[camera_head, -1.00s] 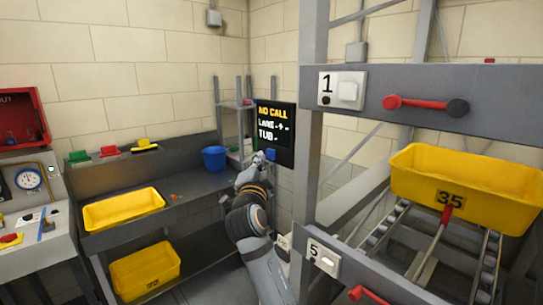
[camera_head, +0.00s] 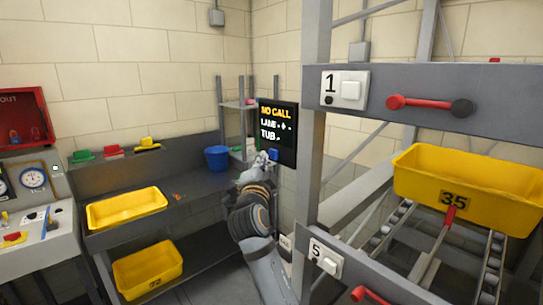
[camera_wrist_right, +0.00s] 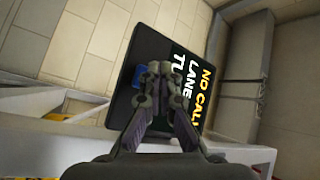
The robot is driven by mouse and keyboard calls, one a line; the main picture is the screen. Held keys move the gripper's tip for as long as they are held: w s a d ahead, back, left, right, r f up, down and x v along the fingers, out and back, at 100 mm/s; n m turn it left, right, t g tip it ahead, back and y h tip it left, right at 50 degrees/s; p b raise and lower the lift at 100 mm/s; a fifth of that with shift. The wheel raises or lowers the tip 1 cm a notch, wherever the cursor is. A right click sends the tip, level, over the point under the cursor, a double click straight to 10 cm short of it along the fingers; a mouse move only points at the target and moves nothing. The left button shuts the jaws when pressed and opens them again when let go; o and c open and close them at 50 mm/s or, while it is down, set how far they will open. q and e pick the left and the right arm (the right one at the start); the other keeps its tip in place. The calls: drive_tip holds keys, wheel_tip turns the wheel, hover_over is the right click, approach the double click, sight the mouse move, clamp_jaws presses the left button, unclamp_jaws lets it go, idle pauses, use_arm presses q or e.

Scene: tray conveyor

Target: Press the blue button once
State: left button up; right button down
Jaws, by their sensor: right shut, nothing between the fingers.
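The blue button (camera_head: 274,154) sits at the lower part of a black display panel (camera_head: 278,122) that reads "NO CALL", "LANE" and "TUB". In the right wrist view the button (camera_wrist_right: 139,76) shows just left of my fingertips, on the panel (camera_wrist_right: 122,104). My right gripper (camera_head: 262,158) is shut and empty, with its tips close to the button's left side in the head view. In the right wrist view my right gripper (camera_wrist_right: 160,70) points at the panel; I cannot tell if it touches. My left gripper is not in view.
A grey rack with a yellow tub marked 35 (camera_head: 469,187) and a red-handled bar (camera_head: 428,105) stands on the right, its post (camera_head: 313,120) close beside the panel. A grey bench (camera_head: 190,188) with yellow tubs and a blue bucket (camera_head: 216,158) is on the left.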

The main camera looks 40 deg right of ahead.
drive_tip(key=shift+d+b, duration=0.4)
drive_tip(key=shift+d, duration=0.05)
idle(0.4)
drive_tip(key=shift+w+d+b, duration=0.1)
drive_tip(key=shift+d+b, duration=0.2)
drive_tip(key=shift+d, duration=0.15)
idle(0.4)
drive_tip(key=shift+a+b, duration=0.5)
drive_tip(key=shift+a, duration=0.45)
